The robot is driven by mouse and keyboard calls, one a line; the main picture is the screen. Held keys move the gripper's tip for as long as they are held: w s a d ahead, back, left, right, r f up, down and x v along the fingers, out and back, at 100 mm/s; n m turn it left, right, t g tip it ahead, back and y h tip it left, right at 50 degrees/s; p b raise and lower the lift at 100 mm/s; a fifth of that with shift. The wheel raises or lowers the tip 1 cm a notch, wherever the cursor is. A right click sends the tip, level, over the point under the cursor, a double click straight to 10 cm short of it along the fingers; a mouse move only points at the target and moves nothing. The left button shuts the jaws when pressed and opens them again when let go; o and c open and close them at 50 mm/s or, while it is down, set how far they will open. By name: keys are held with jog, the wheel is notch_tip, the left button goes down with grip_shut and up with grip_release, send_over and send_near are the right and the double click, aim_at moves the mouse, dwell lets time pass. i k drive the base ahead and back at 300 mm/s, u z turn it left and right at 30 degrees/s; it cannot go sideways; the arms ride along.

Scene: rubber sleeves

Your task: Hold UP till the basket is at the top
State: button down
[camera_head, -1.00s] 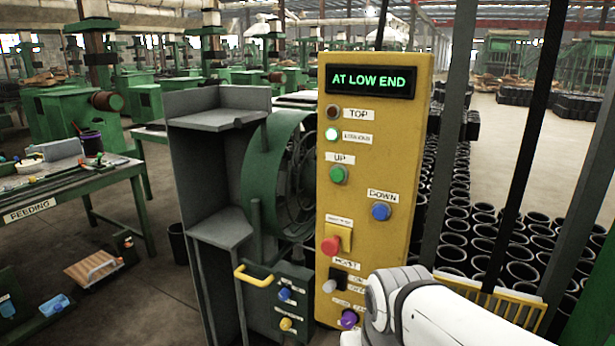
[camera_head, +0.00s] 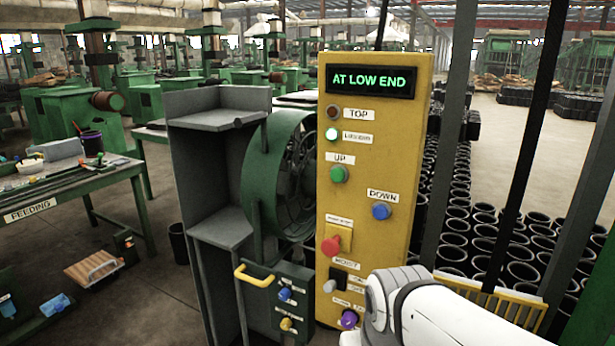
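A yellow control panel (camera_head: 365,250) stands upright in the middle. Its display (camera_head: 371,83) reads AT LOW END in green. The TOP lamp (camera_head: 333,111) is dark, and the lamp below it (camera_head: 332,134) glows pale green-white. The green UP button (camera_head: 339,174) is on the left of the panel; the blue DOWN button (camera_head: 381,211) is lower right of it. A red button (camera_head: 331,246) sits lower down. My white arm comes in at the lower right, in front of the panel's lower corner. My gripper cannot be made out. I cannot identify the basket.
A green fan (camera_head: 285,180) and grey steel frame (camera_head: 200,200) stand left of the panel. A smaller box with a yellow handle (camera_head: 255,277) is below. Dark posts and many black sleeves (camera_head: 520,250) are at the right. A FEEDING table (camera_head: 70,190) is far left.

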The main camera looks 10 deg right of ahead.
aim_at(337, 174)
jog(key=z, duration=1.95)
jog(key=k, duration=1.5)
jog(key=u, duration=0.75)
jog(key=i, duration=1.05)
jog(key=u, duration=0.05)
